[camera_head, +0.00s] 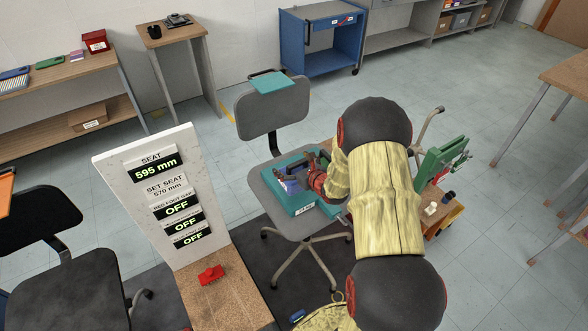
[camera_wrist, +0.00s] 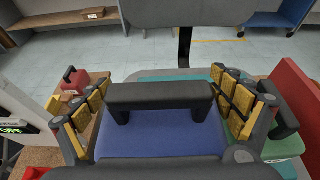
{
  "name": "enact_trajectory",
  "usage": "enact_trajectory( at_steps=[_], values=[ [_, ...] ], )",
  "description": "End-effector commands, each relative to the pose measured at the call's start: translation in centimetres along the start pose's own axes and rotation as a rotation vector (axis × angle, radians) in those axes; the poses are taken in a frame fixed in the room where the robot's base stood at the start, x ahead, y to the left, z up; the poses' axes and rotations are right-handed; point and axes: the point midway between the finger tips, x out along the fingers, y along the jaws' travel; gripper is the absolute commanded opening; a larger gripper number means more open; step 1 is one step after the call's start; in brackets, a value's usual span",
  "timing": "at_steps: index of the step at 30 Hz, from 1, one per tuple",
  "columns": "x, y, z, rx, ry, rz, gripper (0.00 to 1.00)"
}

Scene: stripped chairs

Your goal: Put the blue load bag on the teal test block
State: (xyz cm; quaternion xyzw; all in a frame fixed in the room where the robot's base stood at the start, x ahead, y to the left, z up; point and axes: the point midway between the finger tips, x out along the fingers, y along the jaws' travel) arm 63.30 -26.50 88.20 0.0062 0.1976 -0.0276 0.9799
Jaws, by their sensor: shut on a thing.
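The teal test block (camera_head: 285,201) lies on the seat of a grey office chair. Its teal surface also shows behind the bag in the wrist view (camera_wrist: 160,75). The blue load bag (camera_head: 293,184) is at the top of the block, partly hidden by my gripper. In the wrist view the blue bag (camera_wrist: 160,138) has a black handle across it. My gripper (camera_head: 300,172) is shut on the bag, with its yellow-padded fingers on both sides of the handle in the wrist view. I cannot tell whether the bag rests on the block or hangs just above it.
The chair's grey backrest (camera_head: 262,104) stands behind the block with a teal piece on top. A sign board (camera_head: 155,195) reading "SEAT 595 mm" stands left, above a wooden bench with a red object (camera_head: 211,275). A green clamp-like fixture (camera_head: 440,165) is to the right.

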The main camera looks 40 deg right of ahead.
Motion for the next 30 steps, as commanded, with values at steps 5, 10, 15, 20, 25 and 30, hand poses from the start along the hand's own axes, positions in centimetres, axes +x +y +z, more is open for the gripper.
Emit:
enact_trajectory(
  at_steps=[5,10,15,20,25,30],
  values=[
    [2.5,-0.8,-0.7,-0.004,-0.012,-0.002,0.33],
    [3.6,-1.1,-1.2,-0.004,-0.013,-0.002,0.33],
    [4.0,-1.2,-1.4,-0.004,-0.013,-0.002,0.33],
    [4.8,-1.3,-2.6,-0.004,-0.012,-0.002,0.33],
    [5.5,-1.3,-4.3,-0.003,-0.013,-0.001,0.33],
    [5.6,-1.3,-4.4,-0.004,-0.014,-0.002,0.33]
  ],
)
